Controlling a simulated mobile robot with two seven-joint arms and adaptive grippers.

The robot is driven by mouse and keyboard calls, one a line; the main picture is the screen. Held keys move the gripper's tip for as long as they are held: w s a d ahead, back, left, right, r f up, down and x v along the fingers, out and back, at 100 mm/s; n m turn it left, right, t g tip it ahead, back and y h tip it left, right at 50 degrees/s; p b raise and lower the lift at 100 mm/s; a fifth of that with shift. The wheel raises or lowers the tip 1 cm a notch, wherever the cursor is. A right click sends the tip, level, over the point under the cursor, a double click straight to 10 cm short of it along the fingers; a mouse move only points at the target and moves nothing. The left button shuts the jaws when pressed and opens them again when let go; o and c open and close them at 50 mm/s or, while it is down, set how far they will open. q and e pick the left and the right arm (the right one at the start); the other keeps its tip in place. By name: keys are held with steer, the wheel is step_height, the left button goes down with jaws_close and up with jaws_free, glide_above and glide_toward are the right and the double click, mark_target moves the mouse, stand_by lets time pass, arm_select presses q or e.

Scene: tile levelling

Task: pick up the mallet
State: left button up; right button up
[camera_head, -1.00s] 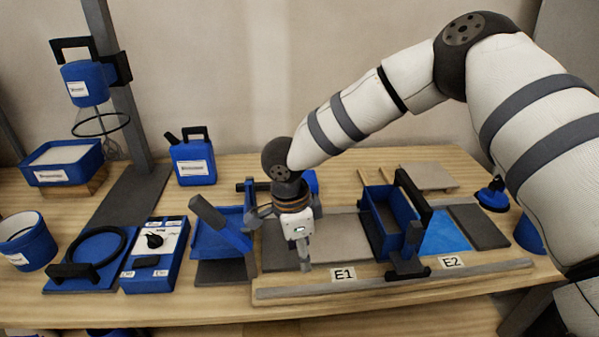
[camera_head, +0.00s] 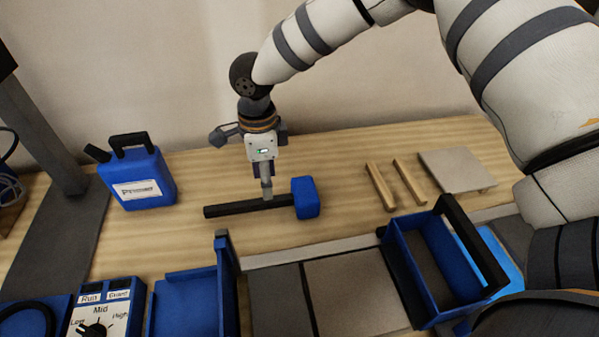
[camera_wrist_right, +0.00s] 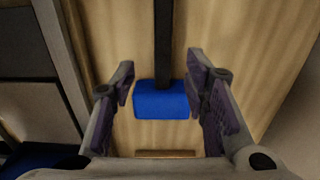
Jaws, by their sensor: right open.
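The mallet has a blue block head (camera_head: 306,198) and a straight black handle (camera_head: 232,208). It lies on the wooden bench behind the tiles, handle to the left and head to the right. My right gripper (camera_head: 266,188) points down at the handle close to the head, and hides a little of the handle. In the right wrist view the gripper (camera_wrist_right: 163,86) is open, its two fingers apart on either side. The blue head (camera_wrist_right: 161,100) and black handle (camera_wrist_right: 162,42) appear between them. I cannot tell whether the fingers touch the mallet. My left gripper is not in view.
A blue primer jug (camera_head: 137,180) stands to the left. Two wooden strips (camera_head: 380,186) and a loose grey tile (camera_head: 456,168) lie to the right. In front are laid tiles (camera_head: 355,290), a blue open box (camera_head: 437,262) and a control box with a dial (camera_head: 104,312).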

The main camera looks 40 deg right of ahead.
mark_target(268, 201)
steer(key=f, duration=0.8)
steer(key=shift+w+f, duration=0.1)
steer(key=shift+w, duration=0.1)
jaws_close()
